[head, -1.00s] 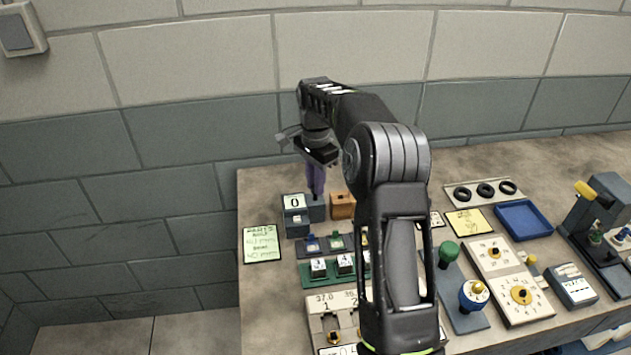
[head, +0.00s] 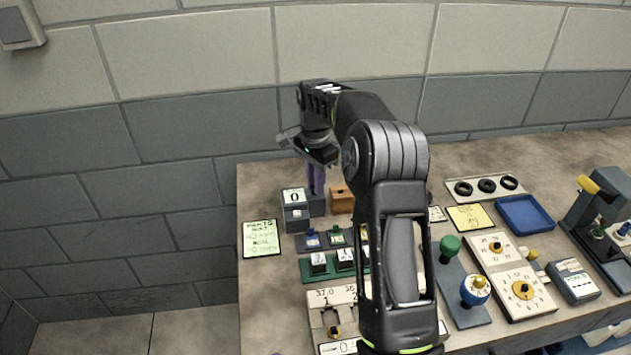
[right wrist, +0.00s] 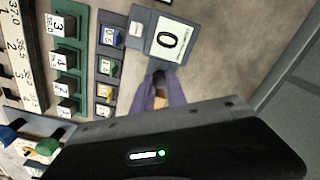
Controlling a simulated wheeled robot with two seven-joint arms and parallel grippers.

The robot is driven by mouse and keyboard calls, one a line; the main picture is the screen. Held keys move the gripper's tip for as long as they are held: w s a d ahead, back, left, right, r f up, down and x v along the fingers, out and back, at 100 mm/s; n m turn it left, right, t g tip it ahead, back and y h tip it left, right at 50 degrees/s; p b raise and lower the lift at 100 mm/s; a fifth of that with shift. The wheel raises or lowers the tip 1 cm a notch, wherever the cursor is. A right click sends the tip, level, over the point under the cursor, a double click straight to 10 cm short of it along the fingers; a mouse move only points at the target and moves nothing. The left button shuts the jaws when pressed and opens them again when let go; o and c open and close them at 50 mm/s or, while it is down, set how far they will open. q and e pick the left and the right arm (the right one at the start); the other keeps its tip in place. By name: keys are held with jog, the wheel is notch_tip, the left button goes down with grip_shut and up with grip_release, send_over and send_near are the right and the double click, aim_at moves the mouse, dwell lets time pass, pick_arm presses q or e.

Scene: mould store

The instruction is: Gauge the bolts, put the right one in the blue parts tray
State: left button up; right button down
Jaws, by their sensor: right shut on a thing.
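My right gripper (head: 316,186) has purple fingers pointing down just behind the grey gauge (head: 296,219), whose display reads 0. In the right wrist view the fingers (right wrist: 163,92) are close together, with a small dark piece at their tips beside the gauge (right wrist: 140,22). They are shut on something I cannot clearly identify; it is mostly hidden. The blue parts tray (head: 524,216) lies at the right and looks empty. My left gripper is out of view.
An orange block (head: 341,199) stands right of the gauge. A green rack (head: 334,272) of numbered blocks is in front. A plate with black rings (head: 486,187), dial panel (head: 522,290) and dark press-like stand (head: 598,214) are at the right. My arm hides the table's middle.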

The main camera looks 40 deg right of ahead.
jog(key=shift+f, duration=0.25)
jog(key=c, duration=1.3)
grip_release()
jog(key=shift+o, duration=0.5)
jog(key=o, duration=0.3)
jog(key=shift+o, duration=0.2)
jog(key=shift+r, duration=0.1)
